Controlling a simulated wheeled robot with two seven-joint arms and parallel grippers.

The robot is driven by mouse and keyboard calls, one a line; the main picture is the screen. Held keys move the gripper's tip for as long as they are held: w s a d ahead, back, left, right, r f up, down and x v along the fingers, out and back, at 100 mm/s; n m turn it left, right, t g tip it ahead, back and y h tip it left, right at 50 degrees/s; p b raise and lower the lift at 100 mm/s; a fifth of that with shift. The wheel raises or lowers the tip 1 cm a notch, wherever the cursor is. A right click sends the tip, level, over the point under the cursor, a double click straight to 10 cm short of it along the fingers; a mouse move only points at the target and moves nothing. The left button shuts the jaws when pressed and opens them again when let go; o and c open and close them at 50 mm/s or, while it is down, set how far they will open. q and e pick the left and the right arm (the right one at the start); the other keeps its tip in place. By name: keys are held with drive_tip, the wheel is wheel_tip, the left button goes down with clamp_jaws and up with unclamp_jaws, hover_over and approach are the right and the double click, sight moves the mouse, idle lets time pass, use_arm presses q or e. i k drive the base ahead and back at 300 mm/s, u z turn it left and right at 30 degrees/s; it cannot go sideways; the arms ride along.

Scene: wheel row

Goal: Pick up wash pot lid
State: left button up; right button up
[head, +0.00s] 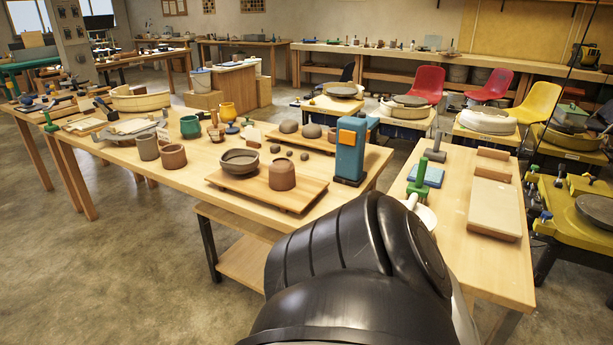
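I cannot tell which thing is the wash pot lid. On the long wooden table (210,205) stand a reddish-brown cylindrical pot (282,176) and a wide dark bowl (239,160), both on a wooden board (258,191). A white rounded thing (428,216) on the right table is partly hidden behind my black arm part. Neither gripper is in view.
A tall blue and orange block (350,149) stands at the long table's right end. The right table (487,262) holds a green-handled tool (419,178), a blue pad (427,176) and a pale slab (495,208). Floor is clear at the lower left.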

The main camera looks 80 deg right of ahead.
sight(428, 216)
drive_tip(key=z, duration=2.5)
